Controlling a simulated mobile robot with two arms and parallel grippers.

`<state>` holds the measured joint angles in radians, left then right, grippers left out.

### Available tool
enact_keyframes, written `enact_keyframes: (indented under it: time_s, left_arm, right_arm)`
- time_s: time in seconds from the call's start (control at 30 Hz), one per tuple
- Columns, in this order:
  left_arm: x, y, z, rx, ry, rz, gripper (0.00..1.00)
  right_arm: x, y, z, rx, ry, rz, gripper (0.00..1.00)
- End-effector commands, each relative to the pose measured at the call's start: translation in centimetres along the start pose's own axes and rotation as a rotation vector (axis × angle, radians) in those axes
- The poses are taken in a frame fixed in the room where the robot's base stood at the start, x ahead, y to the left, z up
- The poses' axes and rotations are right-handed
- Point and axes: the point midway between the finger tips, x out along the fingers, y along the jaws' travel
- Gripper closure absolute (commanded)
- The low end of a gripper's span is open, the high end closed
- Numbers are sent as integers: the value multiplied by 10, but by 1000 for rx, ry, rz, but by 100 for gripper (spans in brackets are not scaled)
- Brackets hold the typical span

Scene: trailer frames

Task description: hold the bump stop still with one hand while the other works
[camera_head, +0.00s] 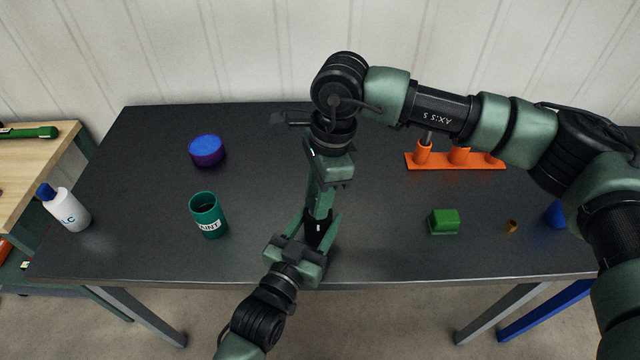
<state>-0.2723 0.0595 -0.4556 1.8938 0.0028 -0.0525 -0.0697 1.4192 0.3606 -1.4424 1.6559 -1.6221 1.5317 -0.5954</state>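A small black piece with a white mark, apparently the bump stop (318,226), is above the front middle of the dark table. My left gripper (316,228) comes from the bottom, with its green fingers on either side of this piece; it looks shut on it. My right gripper (319,205) points down from above, its fingertips at the top of the same black piece. Its fingers overlap in this view, so whether they are closed or touch the piece is unclear. Much of the piece is hidden by both grippers.
On the dark table (140,190) are a blue-purple tin (207,150), a teal paint can (207,213), a white bottle (68,212), an orange rack (455,160), a green block (444,221), a small brass part (511,226) and a blue object (555,215). A wooden bench (30,170) stands left.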

Motion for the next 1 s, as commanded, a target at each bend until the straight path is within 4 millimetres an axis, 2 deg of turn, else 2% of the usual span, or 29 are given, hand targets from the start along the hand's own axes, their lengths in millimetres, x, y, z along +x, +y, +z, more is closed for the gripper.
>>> enact_keyframes:
  time_s: [0.23, 0.27, 0.37, 0.4, 0.57, 0.67, 1.0]
  left_arm:
    - [0, 0, 0, 0, 0, 0, 95]
    - [0, 0, 0, 0, 0, 0, 95]
    - [0, 0, 0, 0, 0, 0, 95]
    - [0, 0, 0, 0, 0, 0, 95]
    - [0, 0, 0, 0, 0, 0, 95]
    - [0, 0, 0, 0, 0, 0, 95]
    - [0, 0, 0, 0, 0, 0, 95]
  right_arm:
    - [1, 0, 0, 0, 0, 0, 64]
    - [1, 0, 0, 0, 0, 0, 69]
    - [1, 0, 0, 0, 0, 0, 97]
    - [1, 0, 0, 0, 0, 0, 100]
    - [1, 0, 0, 8, 0, -1, 100]
    - [1, 0, 0, 84, 1, -13, 100]
    - [1, 0, -1, 598, 1, -91, 100]
